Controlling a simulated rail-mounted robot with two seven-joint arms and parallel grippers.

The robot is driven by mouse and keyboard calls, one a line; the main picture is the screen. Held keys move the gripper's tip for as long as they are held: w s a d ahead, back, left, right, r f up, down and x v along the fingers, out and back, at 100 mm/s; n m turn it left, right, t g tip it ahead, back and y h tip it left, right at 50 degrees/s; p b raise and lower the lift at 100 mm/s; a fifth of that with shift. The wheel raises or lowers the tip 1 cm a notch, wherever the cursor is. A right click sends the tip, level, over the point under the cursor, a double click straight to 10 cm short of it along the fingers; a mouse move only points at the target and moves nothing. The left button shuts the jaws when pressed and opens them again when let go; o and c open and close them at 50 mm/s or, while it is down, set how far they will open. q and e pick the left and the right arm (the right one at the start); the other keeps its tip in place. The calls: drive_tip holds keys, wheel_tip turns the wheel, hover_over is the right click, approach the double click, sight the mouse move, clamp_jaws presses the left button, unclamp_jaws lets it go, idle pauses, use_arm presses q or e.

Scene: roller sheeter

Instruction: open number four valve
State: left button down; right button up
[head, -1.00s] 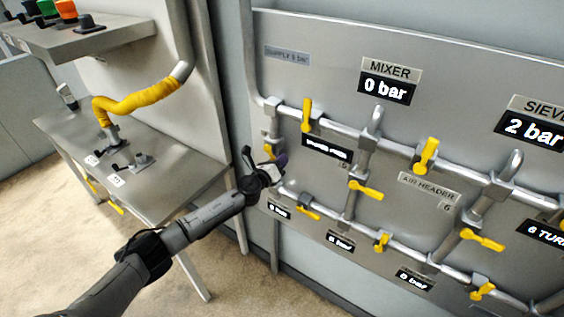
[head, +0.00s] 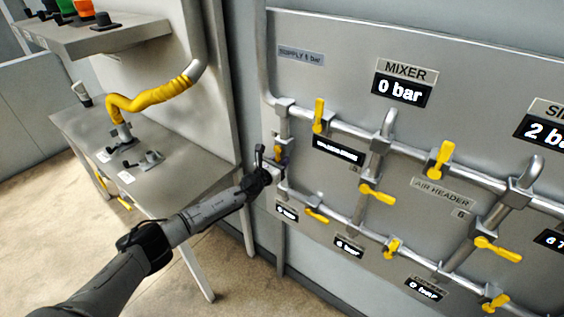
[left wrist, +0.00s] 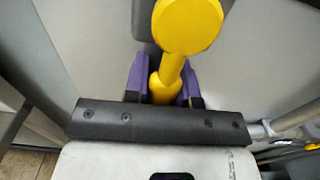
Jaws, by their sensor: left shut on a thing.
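My left gripper (head: 277,165) is at the left end of the valve panel, on the leftmost vertical pipe. In the left wrist view its purple fingers (left wrist: 164,85) are shut on a yellow valve handle (left wrist: 186,28), one finger on each side of the handle's stem. In the head view this handle is mostly hidden behind the gripper. I cannot read a valve number there. Other yellow handles show on the panel: one on the upper pipe (head: 319,115), another farther right (head: 440,158), and one on a middle branch (head: 376,194). My right gripper is not in view.
The grey panel (head: 330,35) carries pipes and displays, including a MIXER display (head: 404,91) reading 0 bar. A metal side table (head: 175,185) with a yellow hose (head: 150,97) stands at left. Other handles stick out right of my gripper.

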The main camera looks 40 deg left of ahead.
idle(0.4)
use_arm(q)
drive_tip(key=c, duration=1.3)
unclamp_jaws()
drive_tip(key=shift+c, duration=0.2)
drive_tip(key=o, duration=0.4)
drive_tip(key=shift+s, duration=0.1)
drive_tip(key=s+d+p, duration=0.1)
drive_tip(key=s+p, duration=0.1)
drive_tip(key=s, duration=1.1)
drive_tip(key=shift+s, duration=0.3)
drive_tip(key=shift+d, duration=0.1)
